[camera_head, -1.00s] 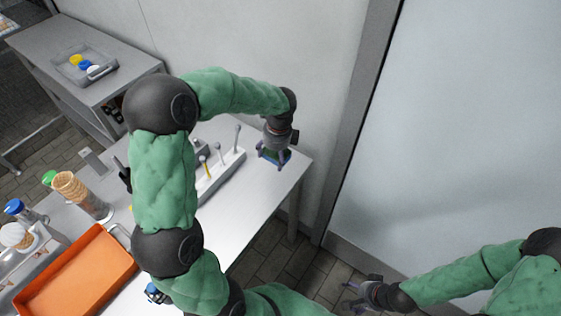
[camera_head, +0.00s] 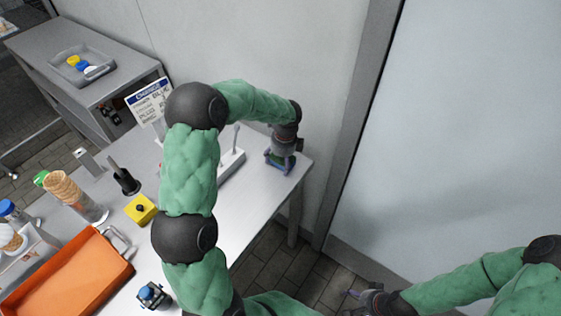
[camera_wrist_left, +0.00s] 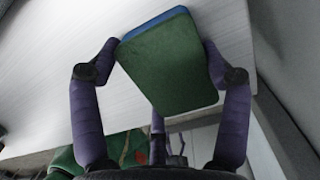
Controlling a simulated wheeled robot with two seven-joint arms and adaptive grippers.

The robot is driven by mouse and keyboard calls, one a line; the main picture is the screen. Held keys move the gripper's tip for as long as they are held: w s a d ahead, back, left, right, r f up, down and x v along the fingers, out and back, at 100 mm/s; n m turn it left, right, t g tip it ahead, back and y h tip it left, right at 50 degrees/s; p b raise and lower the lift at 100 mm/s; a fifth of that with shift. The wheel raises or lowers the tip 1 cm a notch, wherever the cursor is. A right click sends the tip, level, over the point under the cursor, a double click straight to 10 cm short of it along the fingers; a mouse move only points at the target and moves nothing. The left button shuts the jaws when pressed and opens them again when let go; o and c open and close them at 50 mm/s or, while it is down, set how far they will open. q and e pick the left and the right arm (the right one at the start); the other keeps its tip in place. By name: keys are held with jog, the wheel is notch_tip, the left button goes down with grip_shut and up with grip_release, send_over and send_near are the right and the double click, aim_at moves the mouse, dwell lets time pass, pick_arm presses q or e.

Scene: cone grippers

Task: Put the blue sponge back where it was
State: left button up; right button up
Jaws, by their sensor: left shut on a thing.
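The sponge (camera_wrist_left: 165,62) has a green face and a blue layer along its far edge. It sits between the purple fingers of my left gripper (camera_wrist_left: 160,75), which is shut on it. In the head view my left gripper (camera_head: 279,166) is low over the table's far right corner. The sponge is mostly hidden by the fingers there. I cannot tell whether it touches the tabletop. My right gripper (camera_head: 362,297) is at the lower right, away from the table, and its opening is unclear.
The table (camera_head: 255,205) has bare room at its right. A white holder (camera_head: 232,165) stands left of my left gripper, partly behind my arm. A sign (camera_head: 150,100), yellow box (camera_head: 140,209), cones (camera_head: 64,188) and orange tray (camera_head: 75,275) are further left. A wall stands behind.

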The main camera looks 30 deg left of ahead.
aim_at(284, 160)
pick_arm(q)
jog(key=o, duration=1.2)
jog(key=shift+f, duration=0.1)
notch_tip(284, 160, up, 12)
jog(key=d+p, duration=0.1)
jog(key=p, duration=0.3)
jog(key=shift+d, duration=0.15)
